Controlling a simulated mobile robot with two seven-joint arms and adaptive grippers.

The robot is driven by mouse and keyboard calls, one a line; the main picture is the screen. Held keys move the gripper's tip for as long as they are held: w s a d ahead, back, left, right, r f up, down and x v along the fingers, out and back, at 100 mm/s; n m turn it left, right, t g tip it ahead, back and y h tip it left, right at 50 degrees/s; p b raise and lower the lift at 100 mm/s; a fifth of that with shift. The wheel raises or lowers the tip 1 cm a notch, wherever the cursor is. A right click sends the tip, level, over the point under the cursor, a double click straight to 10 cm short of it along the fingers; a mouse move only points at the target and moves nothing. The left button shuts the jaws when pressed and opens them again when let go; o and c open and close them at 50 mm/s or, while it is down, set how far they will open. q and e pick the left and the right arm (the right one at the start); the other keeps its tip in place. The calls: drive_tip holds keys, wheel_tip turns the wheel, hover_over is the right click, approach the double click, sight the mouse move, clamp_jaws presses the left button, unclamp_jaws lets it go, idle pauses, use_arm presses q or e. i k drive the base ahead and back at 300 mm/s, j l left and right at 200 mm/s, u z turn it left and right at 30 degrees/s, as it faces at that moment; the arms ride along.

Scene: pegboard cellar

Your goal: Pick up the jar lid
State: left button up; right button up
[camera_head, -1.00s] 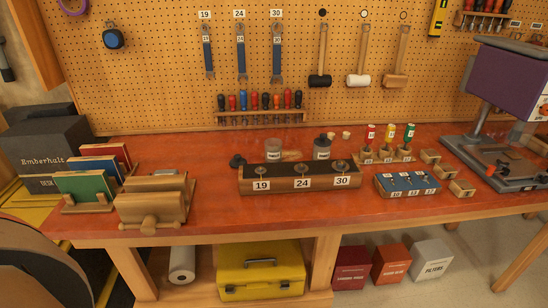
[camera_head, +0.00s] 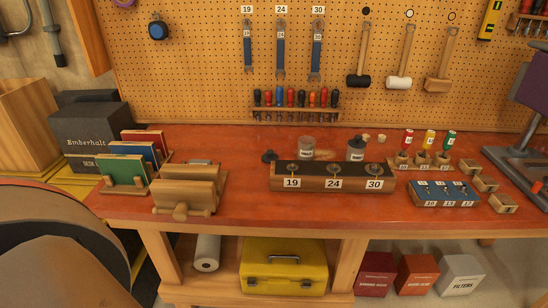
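A small dark lid (camera_head: 269,157) lies on the red-brown workbench (camera_head: 236,148), just behind the left end of the numbered wooden block. A clear glass jar (camera_head: 306,147) with a pale label stands to its right and seems to have no lid on. A second jar (camera_head: 356,149) with a dark top stands further right. Neither of my grippers shows in the head view, so their state is hidden.
The block (camera_head: 333,184) marked 19, 24, 30 stands in front of the jars. Small colour-capped bottles (camera_head: 428,142) are at right. The bench's front middle strip is clear.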

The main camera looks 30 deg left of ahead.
sight(269, 156)
drive_tip(key=i+j+u, duration=0.15)
drive_tip(key=j+u, duration=0.2)
drive_tip(key=i+j+u, duration=0.15)
drive_tip(key=u, duration=0.2)
drive_tip(key=i+j+u, duration=0.2)
drive_tip(key=u, duration=0.2)
